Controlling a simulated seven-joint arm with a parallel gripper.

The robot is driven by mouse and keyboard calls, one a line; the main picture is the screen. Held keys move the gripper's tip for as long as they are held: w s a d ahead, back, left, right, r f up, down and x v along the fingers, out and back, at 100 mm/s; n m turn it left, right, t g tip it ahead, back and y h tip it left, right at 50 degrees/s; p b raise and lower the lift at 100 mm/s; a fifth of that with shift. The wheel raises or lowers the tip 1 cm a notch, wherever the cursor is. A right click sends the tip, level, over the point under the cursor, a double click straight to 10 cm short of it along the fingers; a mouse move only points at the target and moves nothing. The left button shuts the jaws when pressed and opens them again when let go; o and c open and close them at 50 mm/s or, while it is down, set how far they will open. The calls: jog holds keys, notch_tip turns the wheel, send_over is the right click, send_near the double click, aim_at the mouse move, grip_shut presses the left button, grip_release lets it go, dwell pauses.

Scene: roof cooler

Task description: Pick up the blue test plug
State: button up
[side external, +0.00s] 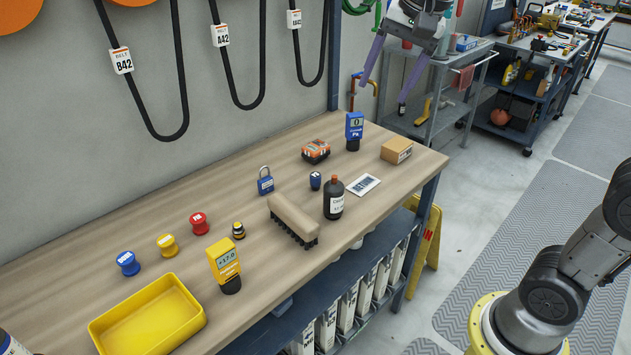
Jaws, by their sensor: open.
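The blue test plug (128,263), a short spool shape with a pale label on top, stands upright at the left of the wooden bench. A yellow plug (167,245) and a red plug (199,223) of the same form stand in a row to its right. My gripper (383,93) shows at the top of the side external view, its two long purple fingers spread wide with nothing between them. It is high and far to the right of the blue plug. Nothing hides the blue plug.
A yellow tray (192,325) lies in front of the blue plug, and a yellow gauge (224,265) stands to the right. A brush (291,222), dark bottle (334,198), blue padlock (265,181), blue gauge (354,131) and cardboard box (397,150) occupy the bench further right.

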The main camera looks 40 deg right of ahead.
jog(key=w+f+m+g, duration=0.1)
jog(key=w+f+m, duration=0.1)
jog(key=w, duration=0.5)
jog(key=m+g, duration=0.1)
jog(key=g, duration=0.2)
send_over(316, 174)
jog(key=f, duration=2.3)
jog(key=shift+s+a+f, duration=0.15)
jog(key=shift+s, duration=0.15)
jog(key=shift+w+f, duration=0.15)
jog(key=shift+f, duration=1.45)
jog(key=shift+w+f, duration=0.1)
jog(key=shift+f, duration=1.45)
grip_shut()
